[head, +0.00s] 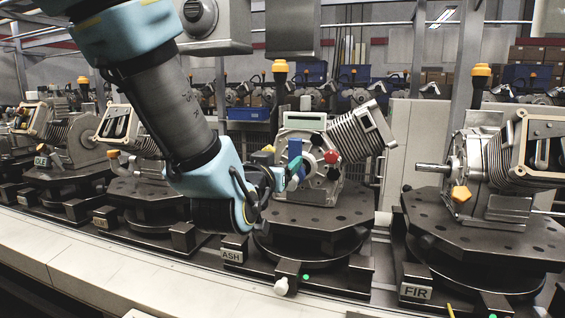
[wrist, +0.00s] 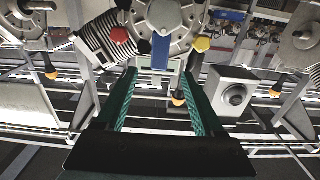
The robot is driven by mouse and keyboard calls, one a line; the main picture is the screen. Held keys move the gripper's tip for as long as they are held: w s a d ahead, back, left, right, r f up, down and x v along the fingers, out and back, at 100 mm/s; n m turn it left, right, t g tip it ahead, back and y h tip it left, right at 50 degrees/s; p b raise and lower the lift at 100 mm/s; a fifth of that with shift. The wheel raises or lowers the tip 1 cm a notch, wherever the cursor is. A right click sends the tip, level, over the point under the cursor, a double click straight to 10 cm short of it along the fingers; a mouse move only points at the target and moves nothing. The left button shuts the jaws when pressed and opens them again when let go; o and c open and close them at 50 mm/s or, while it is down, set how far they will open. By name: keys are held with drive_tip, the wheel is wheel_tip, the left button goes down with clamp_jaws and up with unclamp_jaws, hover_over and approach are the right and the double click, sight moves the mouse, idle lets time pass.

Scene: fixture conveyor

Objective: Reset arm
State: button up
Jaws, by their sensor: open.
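My gripper (head: 280,178) is open in front of the engine on the ASH fixture. In the wrist view my gripper (wrist: 160,78) shows two green fingers spread apart with nothing between them. The engine (head: 332,178) has a finned cylinder tilted up to the right, a red knob (head: 331,157) and a blue part (head: 295,152). The blue part also shows in the wrist view (wrist: 161,52), just beyond the fingertips. In the head view the fingers overlap the engine's left side; I cannot tell whether they touch it.
The ASH fixture (head: 320,221) stands on a curved conveyor (head: 150,275). The FIR fixture (head: 490,237) with another engine is to the right. More engines on fixtures stand to the left. Yellow-topped posts (head: 280,75) rise behind. The pale front ledge is mostly clear.

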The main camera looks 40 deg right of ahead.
idle(0.3)
drive_tip(key=w+a+f+n+g+y, duration=0.1)
drive_tip(key=w+a+f+n+y, duration=0.15)
drive_tip(key=w+a+f, duration=0.4)
drive_tip(key=w+a+f+n+y, duration=0.1)
drive_tip(key=w+a+f+y, duration=0.2)
drive_tip(key=a, duration=0.6)
drive_tip(key=w+a+f+n+g+y, duration=0.1)
drive_tip(key=w+a+f+n+y, duration=0.15)
drive_tip(key=w+a+y, duration=0.4)
drive_tip(key=s+a+f+n+g+y, duration=0.1)
drive_tip(key=s+a+g, duration=0.1)
drive_tip(key=a, duration=0.5)
drive_tip(key=s+a+f+n+g+y+p, duration=0.1)
drive_tip(key=s+a, duration=0.3)
drive_tip(key=a, duration=0.4)
drive_tip(key=s+a+f+n+g, duration=0.2)
drive_tip(key=s+a+f+g, duration=0.1)
drive_tip(key=a, duration=0.5)
drive_tip(key=shift+s+f+y, duration=0.2)
drive_tip(key=shift+s+y, duration=0.1)
drive_tip(key=shift+y, duration=0.1)
